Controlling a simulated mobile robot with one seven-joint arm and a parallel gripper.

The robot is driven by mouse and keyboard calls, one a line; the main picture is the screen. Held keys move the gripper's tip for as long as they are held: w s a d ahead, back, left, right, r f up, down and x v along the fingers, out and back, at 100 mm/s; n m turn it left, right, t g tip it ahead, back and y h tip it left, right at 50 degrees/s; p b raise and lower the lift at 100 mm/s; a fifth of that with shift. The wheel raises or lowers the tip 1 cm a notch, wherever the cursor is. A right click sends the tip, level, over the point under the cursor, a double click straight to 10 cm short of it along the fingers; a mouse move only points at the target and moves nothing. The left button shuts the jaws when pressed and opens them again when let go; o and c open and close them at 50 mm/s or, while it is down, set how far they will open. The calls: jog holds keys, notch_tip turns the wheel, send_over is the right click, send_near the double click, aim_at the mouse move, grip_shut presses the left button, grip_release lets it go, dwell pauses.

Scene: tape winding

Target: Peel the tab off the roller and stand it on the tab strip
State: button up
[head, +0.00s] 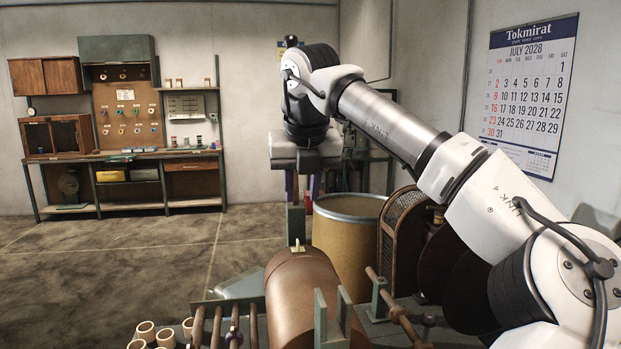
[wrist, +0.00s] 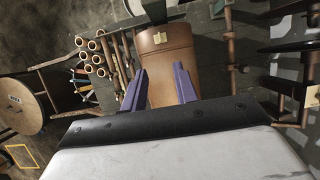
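The brown roller (head: 300,285) lies in the machine frame at the bottom middle of the head view. A small cream tab (head: 297,246) sits on its upper surface. The wrist view shows the roller (wrist: 168,65) beyond and between my fingers, with the pale tab (wrist: 160,38) on it. My gripper (head: 302,193) is above and behind the roller in the head view, pointing down. Its two purple fingers are apart with nothing between them, as the wrist view shows for my gripper (wrist: 159,68). I cannot clearly make out the tab strip.
Several cream tubes (head: 146,331) stand left of the roller beside brown rods (head: 216,325). A tan drum (head: 346,240) and a brown slatted cabinet (head: 402,235) stand behind it at right. A workbench (head: 130,158) is against the far wall. Floor at left is clear.

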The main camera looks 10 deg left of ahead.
aim_at(298, 242)
jog(key=x, duration=0.4)
jog(key=p+x, duration=0.1)
jog(key=x, duration=0.4)
jog(key=p+x, duration=0.1)
jog(key=x, duration=0.3)
jog(key=shift+w+f, duration=0.25)
jog(key=shift+w, duration=0.15)
grip_shut()
jog(key=shift+r+p, duration=0.15)
jog(key=shift+p, duration=0.15)
jog(key=shift+r+p, duration=1.65)
jog(key=shift+r, duration=0.8)
